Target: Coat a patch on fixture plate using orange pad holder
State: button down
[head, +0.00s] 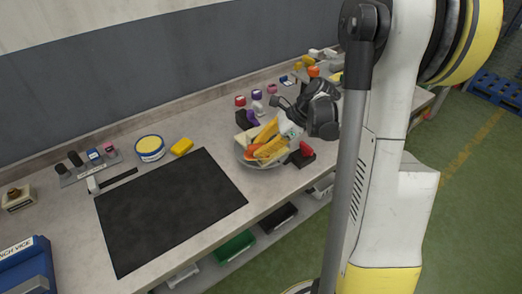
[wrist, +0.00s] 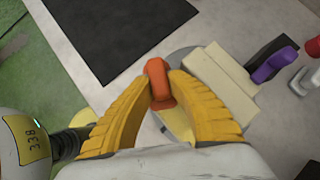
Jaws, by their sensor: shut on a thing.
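An orange pad holder (wrist: 156,78) is between the yellow fingers of my gripper (wrist: 161,90) in the wrist view, and the gripper is shut on it. In the head view my gripper (head: 258,143) is over a round grey dish (head: 247,163) on the bench, and the orange piece shows at its fingertips. The holder's underside is hidden. A large flat black rectangle (head: 170,208), which looks like the fixture plate, lies on the bench left of the gripper. Its corner also shows in the wrist view (wrist: 115,30). The gripper is apart from it.
A beige block (wrist: 218,82) and a purple-handled tool (wrist: 274,65) are beside the gripper. A blue vice (head: 25,268) is at the lower left. The black plate's surface is clear.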

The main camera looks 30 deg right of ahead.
jog(key=shift+s+d+r+p, duration=0.15)
jog(key=shift+r+p, duration=0.35)
jog(key=shift+r, duration=0.7)
jog(key=shift+r+p, duration=1.45)
jog(key=shift+r, duration=0.7)
